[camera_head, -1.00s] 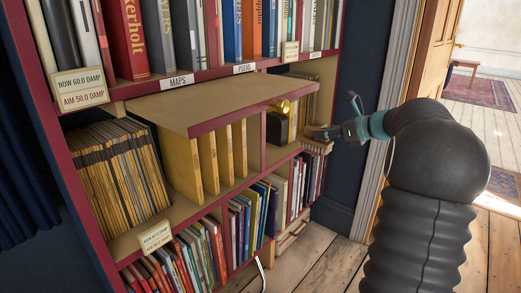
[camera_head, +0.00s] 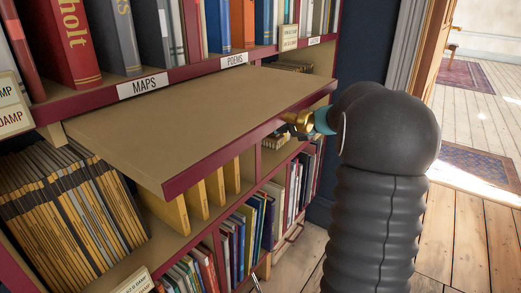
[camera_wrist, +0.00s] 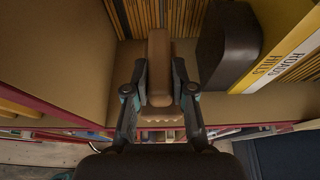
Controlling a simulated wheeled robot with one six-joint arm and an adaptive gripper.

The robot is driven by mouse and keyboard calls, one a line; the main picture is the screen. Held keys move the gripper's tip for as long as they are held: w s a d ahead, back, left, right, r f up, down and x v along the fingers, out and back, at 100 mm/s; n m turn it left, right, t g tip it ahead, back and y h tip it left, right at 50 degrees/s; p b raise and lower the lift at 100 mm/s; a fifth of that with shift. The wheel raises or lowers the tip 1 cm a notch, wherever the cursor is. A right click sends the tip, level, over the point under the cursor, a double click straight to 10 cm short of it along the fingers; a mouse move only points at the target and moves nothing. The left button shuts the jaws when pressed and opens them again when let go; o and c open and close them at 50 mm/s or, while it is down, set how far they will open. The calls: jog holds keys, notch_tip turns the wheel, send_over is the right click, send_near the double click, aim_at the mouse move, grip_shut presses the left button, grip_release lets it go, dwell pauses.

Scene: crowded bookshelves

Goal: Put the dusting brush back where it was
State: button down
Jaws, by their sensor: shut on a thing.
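The dusting brush (camera_wrist: 159,52) has a brown wooden body and shows upright in the middle of the wrist view, with a paler, tufted lower end. My gripper (camera_wrist: 160,75) is shut on it, one finger on each side. The brush is inside a tan shelf compartment, in front of a row of yellow-brown spines. In the head view my gripper (camera_head: 305,127) is at the right-hand compartment under the projecting board. The brush (camera_head: 276,141) shows there only in part. I cannot tell whether it touches the shelf floor.
A dark rounded object (camera_wrist: 229,45) stands close right of the brush, with a yellow-and-white labelled volume (camera_wrist: 285,50) beyond it. A gold object (camera_head: 297,121) is by my gripper. The projecting board (camera_head: 200,110) overhangs the compartment. Books (camera_head: 250,225) fill the shelf below.

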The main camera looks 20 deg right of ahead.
jog(key=shift+w+a+f+b, duration=0.15)
jog(key=shift+a+f, duration=0.5)
jog(key=shift+f, duration=0.4)
jog(key=shift+w+a+f+b, duration=0.1)
jog(key=shift+a+f, duration=0.55)
jog(key=shift+f, duration=0.4)
jog(key=shift+w+a+f+b, duration=0.15)
jog(key=shift+a+f, duration=0.5)
jog(key=shift+f, duration=0.4)
jog(key=shift+f, duration=0.1)
jog(key=shift+f, duration=0.1)
jog(key=c, duration=1)
grip_release()
jog(key=shift+r, duration=0.3)
jog(key=v, duration=1.2)
jog(key=shift+f, duration=0.2)
